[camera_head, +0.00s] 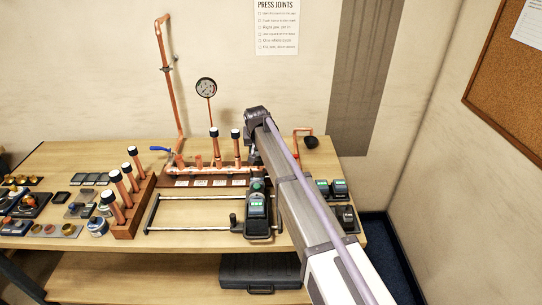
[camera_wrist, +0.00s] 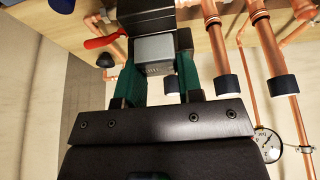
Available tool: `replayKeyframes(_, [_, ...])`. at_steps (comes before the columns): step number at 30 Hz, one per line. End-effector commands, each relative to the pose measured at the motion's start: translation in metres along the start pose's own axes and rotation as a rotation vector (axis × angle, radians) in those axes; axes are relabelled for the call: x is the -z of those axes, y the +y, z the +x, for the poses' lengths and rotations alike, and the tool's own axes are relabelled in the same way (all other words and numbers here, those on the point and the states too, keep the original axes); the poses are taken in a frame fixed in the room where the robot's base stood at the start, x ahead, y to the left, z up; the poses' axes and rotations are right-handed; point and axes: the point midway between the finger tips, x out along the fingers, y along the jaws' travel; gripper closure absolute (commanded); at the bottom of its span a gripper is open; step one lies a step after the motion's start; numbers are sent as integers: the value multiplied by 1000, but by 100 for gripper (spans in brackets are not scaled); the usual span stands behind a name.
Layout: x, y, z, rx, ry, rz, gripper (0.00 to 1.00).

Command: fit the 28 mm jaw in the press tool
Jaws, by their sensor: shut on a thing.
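My gripper (camera_wrist: 159,58) has green fingers and is shut on a dark block with a grey marked face (camera_wrist: 154,48), which looks like a jaw. I cannot read its size. In the head view my arm reaches over the bench and hides most of the gripper and the block. Other dark blocks with green labels, which look like jaws, sit at the bench's right end (camera_head: 339,188), right of my arm.
A copper manifold (camera_head: 215,170) with black-capped upright pipes stands behind the press tool, with a gauge (camera_head: 206,87) above. A wooden rack (camera_head: 133,215) of capped tubes and several small parts fill the left. A dark case (camera_head: 262,270) lies on the lower shelf.

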Motion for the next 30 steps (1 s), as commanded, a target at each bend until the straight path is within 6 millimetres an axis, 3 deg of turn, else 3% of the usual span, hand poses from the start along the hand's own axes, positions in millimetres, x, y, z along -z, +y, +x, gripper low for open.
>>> replayKeyframes(8, [4, -5, 3, -2, -1, 10, 90])
replayKeyframes(22, [-13, -4, 43, -2, 0, 9, 90])
replayKeyframes(30, [-15, -4, 48, -2, 0, 9, 90])
